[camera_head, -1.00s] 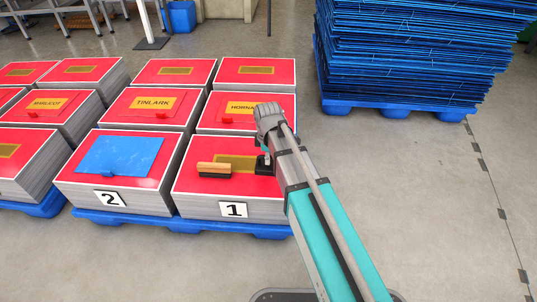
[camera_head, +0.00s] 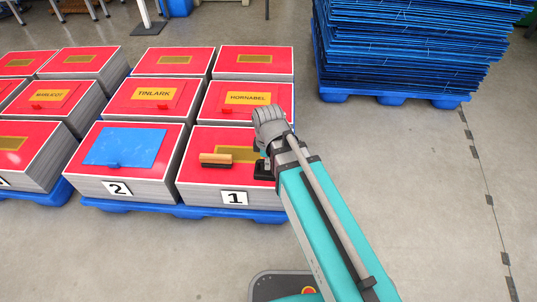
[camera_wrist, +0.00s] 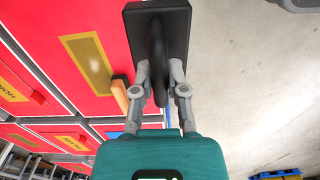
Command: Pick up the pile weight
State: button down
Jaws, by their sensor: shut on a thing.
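The pile weight is a black flat plate with an arched handle. In the wrist view the pile weight (camera_wrist: 180,40) is between my fingers, and my gripper (camera_wrist: 159,72) is shut on its handle. In the head view the pile weight (camera_head: 263,170) is at the right side of the pile marked 1 (camera_head: 198,178), beside a yellow label panel. My gripper is mostly hidden there behind my wrist. I cannot tell whether the plate touches the pile's top.
A wooden-handled brush (camera_head: 216,160) lies left of the weight on the same pile. A pile marked 2 with a blue sheet (camera_head: 123,145) stands to the left; other red-topped piles stand behind. A tall blue stack (camera_head: 400,50) is at the back right. The floor at right is clear.

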jog(key=shift+s+r, duration=0.15)
jog(key=shift+s, duration=0.2)
jog(key=shift+r, duration=0.1)
dwell(0.5)
